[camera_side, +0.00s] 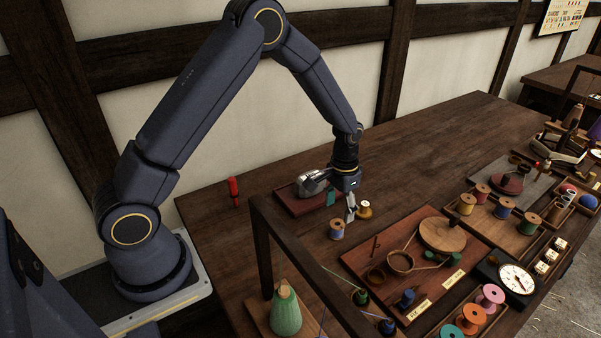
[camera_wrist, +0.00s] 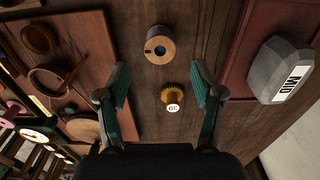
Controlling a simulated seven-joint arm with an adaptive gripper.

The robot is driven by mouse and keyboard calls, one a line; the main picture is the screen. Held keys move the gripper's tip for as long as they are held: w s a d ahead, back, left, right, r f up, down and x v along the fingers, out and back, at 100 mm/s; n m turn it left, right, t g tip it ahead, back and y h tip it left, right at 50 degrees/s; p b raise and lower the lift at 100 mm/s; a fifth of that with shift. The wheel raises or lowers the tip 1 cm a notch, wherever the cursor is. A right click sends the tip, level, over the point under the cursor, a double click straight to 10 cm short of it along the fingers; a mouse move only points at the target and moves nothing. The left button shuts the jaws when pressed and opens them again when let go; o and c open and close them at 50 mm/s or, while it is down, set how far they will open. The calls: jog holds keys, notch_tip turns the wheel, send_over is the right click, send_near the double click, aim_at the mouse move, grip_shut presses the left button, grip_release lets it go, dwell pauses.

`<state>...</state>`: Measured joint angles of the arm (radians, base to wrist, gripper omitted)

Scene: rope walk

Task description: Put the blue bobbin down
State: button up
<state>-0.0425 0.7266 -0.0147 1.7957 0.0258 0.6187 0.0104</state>
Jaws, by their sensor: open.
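The blue bobbin (camera_side: 337,231) stands upright on the bare table in the side view, with pale wooden flanges and blue-grey winding. In the wrist view the bobbin (camera_wrist: 159,44) is seen from above, just past the fingertips at the top middle. My gripper (camera_side: 344,206) hangs over the table close beside it, pointing down. In the wrist view my gripper (camera_wrist: 160,82) has its teal fingers wide apart and empty. A small brass piece with a white marked top (camera_wrist: 173,98) shows between the fingers; it also shows in the side view (camera_side: 364,210).
A grey block marked MID (camera_wrist: 286,72) sits on a reddish board (camera_side: 290,199) behind my gripper. A red-brown board with a wooden disc (camera_side: 442,234) lies to the right. A dark wooden frame (camera_side: 262,245) stands in front. Bare table lies behind.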

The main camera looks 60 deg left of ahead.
jog(key=s+r+t, duration=0.1)
jog(key=s+r, duration=0.3)
jog(key=r, duration=0.6)
jog(key=s+r+t, duration=0.2)
jog(key=s+r, duration=0.2)
jog(key=r, duration=0.6)
jog(key=s+r+t, duration=0.1)
jog(key=s+r, duration=0.2)
jog(key=s, duration=0.4)
jog(key=s+d+r+t, duration=0.1)
jog(key=s+r, duration=0.1)
jog(key=s, duration=0.6)
jog(key=shift+d+r+t, duration=0.25)
jog(key=shift+r+t, duration=0.05)
jog(key=shift+r, duration=0.1)
